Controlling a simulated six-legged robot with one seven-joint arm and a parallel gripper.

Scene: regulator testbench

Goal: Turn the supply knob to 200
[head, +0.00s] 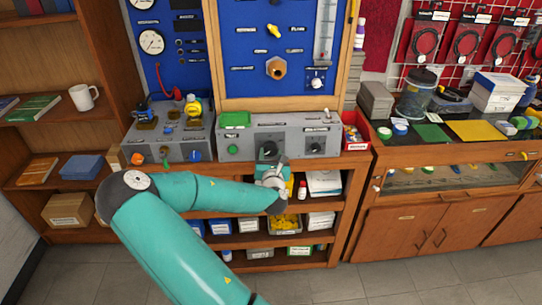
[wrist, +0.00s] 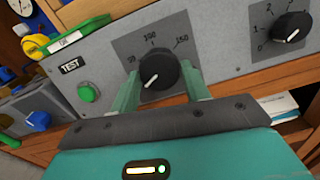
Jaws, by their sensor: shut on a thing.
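A black round knob (wrist: 156,70) sits on a grey panel in the wrist view, with a dial marked 50, 100 and 150 around it. Its white pointer line slants to the lower left, below the 50 mark. The 200 mark and the knob's name are not visible. My gripper (wrist: 161,80) has one pale green finger on each side of this knob and is shut on it.
A second black knob (wrist: 292,27), with a scale from 0, is to the right. A green button (wrist: 88,93) and a TEST label are to the left. A green tray (head: 236,119) lies on the box. Another box with valves (head: 170,140) stands to the left.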

